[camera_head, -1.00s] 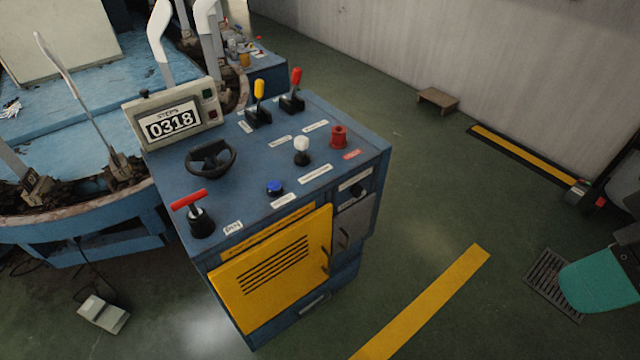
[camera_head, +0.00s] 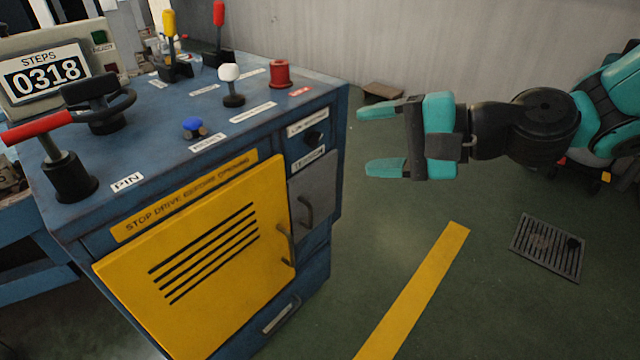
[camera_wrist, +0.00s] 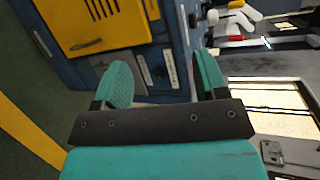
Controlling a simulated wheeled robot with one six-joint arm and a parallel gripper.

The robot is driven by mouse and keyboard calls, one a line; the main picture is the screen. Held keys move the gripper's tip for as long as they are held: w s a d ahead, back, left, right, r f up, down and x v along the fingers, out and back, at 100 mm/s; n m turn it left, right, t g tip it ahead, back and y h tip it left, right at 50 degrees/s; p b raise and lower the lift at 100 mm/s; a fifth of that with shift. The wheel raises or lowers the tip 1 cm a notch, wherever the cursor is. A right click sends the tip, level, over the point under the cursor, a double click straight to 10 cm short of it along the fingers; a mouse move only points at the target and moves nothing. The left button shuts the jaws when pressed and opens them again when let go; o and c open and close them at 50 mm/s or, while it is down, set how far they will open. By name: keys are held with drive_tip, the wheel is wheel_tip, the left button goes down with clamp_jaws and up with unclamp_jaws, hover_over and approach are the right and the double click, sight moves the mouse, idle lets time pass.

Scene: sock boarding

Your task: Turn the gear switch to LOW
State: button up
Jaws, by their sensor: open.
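The blue control cabinet (camera_head: 60,225) fills the left of the head view. A small black knob (camera_head: 313,138) sits on its upper right front, between two white labels; it looks like the gear switch, but its setting is too small to read. My gripper (camera_head: 372,140) is open and empty, to the right of the knob and apart from it, fingers pointing left towards the cabinet. In the wrist view the two teal fingers (camera_wrist: 162,82) are spread, with the cabinet's labelled front (camera_wrist: 170,65) beyond them.
On the cabinet top stand a white-knobbed lever (camera_head: 230,73), a red button (camera_head: 280,74), a blue button (camera_head: 194,128), a handwheel (camera_head: 105,105) and a red T-handle (camera_head: 38,128). The yellow door (camera_head: 210,270) is shut.

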drive_tip(key=w+d+f+m+t+b, duration=0.2)
drive_tip(key=w+f+m+t+b, duration=0.15)
drive_tip(key=f+m+b, duration=0.2)
drive_tip(key=w+d+f+m+t+b, duration=0.3)
drive_tip(key=w+f+m+b, duration=0.15)
drive_tip(key=f, duration=0.25)
drive_tip(key=p, duration=0.9)
approach(317, 141)
drive_tip(key=shift+m, duration=0.4)
drive_tip(key=x, duration=0.9)
drive_tip(key=shift+w+a, duration=0.2)
drive_tip(key=shift+c, duration=0.5)
drive_tip(key=c, duration=0.8)
